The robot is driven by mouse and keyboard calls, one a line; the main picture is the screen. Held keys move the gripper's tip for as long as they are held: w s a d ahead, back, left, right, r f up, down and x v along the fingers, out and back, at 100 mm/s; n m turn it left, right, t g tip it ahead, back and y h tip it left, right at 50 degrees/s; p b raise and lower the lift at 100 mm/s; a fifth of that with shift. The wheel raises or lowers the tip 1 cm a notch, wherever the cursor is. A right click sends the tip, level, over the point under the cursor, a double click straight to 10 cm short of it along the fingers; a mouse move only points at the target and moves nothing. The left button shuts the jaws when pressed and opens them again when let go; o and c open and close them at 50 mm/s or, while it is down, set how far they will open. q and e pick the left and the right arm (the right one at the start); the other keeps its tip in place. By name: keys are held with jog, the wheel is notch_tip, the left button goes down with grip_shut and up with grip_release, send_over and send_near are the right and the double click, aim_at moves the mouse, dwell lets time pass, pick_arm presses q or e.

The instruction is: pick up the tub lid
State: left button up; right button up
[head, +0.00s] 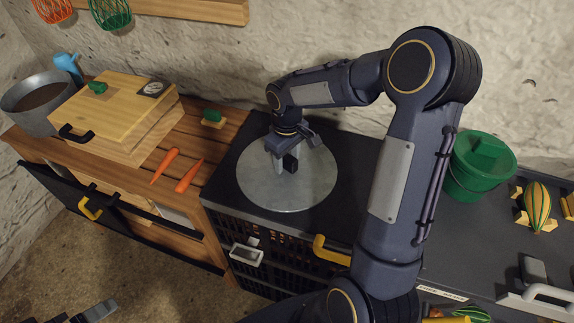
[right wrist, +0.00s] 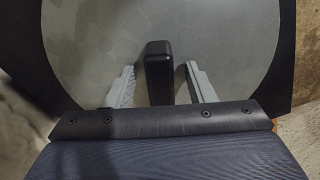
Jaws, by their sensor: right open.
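The tub lid (head: 262,192) is a flat, round grey disc with a black upright handle (head: 291,163). It lies on a dark top in the middle of the head view. My right gripper (head: 285,164) is over the lid, pointing down, with its jaws open. In the right wrist view the handle (right wrist: 158,62) stands between the two pale fingers of the gripper (right wrist: 160,70), with a gap on each side. The lid's surface (right wrist: 85,45) fills much of that view.
A wooden box (head: 115,105) with a black handle, a grey pot (head: 22,100) and two carrots (head: 187,177) are on the wooden counter at left. A green bucket (head: 478,170) and a striped squash (head: 537,203) stand at right. A yellow handle (head: 328,249) juts out at the front.

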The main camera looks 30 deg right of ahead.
jog(key=shift+f, duration=0.3)
jog(key=c, duration=1.1)
grip_shut()
jog(key=shift+r, duration=0.15)
